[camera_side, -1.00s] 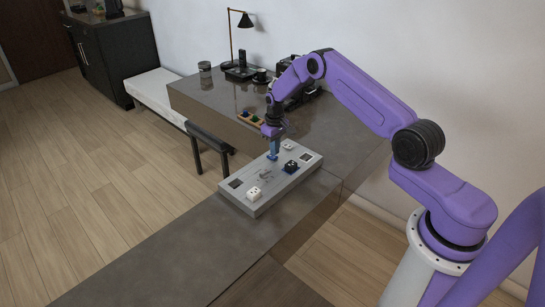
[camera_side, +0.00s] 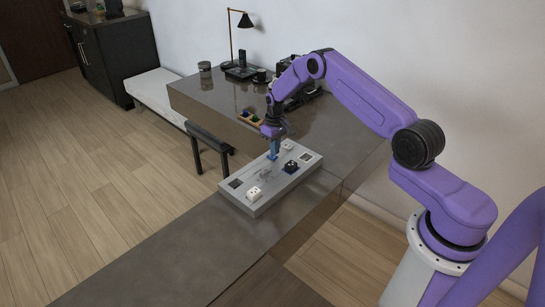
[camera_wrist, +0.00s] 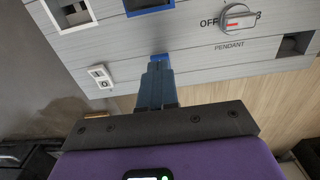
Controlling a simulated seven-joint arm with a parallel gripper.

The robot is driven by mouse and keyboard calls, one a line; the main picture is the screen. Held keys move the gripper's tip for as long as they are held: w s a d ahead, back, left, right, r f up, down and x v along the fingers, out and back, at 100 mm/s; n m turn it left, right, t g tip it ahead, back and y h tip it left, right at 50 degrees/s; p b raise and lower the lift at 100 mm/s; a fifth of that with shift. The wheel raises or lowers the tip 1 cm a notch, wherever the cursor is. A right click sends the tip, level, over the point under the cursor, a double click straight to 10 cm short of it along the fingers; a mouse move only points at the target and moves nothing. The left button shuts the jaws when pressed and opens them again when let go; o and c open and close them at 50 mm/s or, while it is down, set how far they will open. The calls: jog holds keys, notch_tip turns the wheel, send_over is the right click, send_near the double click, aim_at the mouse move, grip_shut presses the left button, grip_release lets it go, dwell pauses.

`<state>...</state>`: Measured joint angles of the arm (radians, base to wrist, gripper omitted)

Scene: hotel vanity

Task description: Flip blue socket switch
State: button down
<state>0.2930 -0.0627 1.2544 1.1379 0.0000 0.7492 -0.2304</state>
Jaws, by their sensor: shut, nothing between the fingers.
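A grey panel (camera_side: 227,195) lies on the counter below my gripper (camera_side: 272,158). My gripper is shut, with its blue fingers pointing down at the panel's far edge.
A white rocker switch (camera_wrist: 100,77) marked with I and O is left of the fingers. A grey knob (camera_wrist: 237,18) sits above the word PENDANT. A white socket (camera_side: 254,193) is at the panel's near side. A coloured tray (camera_side: 250,118) lies beyond the panel.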

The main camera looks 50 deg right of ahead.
aim_at(274, 157)
jog(key=shift+f, duration=1)
dwell(1.2)
jog(key=shift+r, duration=3.55)
jog(key=shift+a, duration=0.1)
